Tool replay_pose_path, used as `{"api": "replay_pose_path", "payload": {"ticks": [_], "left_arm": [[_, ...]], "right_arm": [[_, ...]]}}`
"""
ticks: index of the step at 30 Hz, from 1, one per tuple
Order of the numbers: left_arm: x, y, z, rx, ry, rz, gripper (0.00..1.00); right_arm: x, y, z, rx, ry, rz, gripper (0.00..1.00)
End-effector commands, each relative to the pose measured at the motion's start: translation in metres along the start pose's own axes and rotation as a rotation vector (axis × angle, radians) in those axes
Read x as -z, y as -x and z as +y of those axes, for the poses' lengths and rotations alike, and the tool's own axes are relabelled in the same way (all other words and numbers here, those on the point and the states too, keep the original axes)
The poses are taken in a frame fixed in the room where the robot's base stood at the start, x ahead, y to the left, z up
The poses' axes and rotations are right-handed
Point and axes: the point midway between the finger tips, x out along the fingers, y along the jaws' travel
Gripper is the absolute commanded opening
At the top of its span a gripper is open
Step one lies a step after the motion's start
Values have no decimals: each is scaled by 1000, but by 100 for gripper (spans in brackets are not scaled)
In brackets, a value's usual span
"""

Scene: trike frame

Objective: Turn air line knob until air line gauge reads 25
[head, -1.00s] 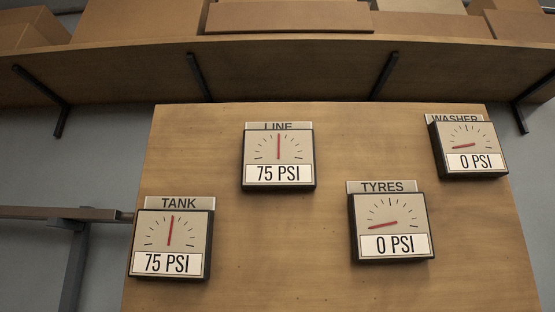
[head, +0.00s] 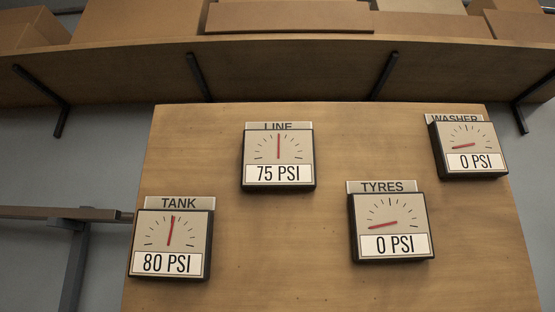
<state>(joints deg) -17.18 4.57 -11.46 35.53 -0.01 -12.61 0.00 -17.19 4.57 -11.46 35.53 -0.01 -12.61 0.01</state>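The air line gauge (head: 279,157) is a square dial labelled LINE on the upper middle of a wooden board. Its red needle points straight up and its display reads 75 PSI. No knob is in view, so I cannot see the air line knob. Neither of my grippers is in view.
The wooden board (head: 300,285) also carries the TANK gauge (head: 171,244) at 80 PSI, the TYRES gauge (head: 391,225) at 0 PSI and the WASHER gauge (head: 467,148) at 0 PSI. A shelf (head: 290,70) with boxes (head: 290,17) is above. A rail (head: 60,213) is at left.

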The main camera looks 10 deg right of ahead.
Motion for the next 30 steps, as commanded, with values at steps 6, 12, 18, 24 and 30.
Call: {"api": "replay_pose_path", "payload": {"ticks": [6, 12, 18, 24, 30], "left_arm": [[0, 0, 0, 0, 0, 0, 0], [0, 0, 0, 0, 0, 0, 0], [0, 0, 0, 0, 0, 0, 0], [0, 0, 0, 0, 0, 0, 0], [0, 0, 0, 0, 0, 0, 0]], "right_arm": [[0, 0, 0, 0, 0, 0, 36], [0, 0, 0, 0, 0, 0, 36], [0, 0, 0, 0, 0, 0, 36], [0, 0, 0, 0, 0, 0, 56], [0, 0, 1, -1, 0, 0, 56]]}}
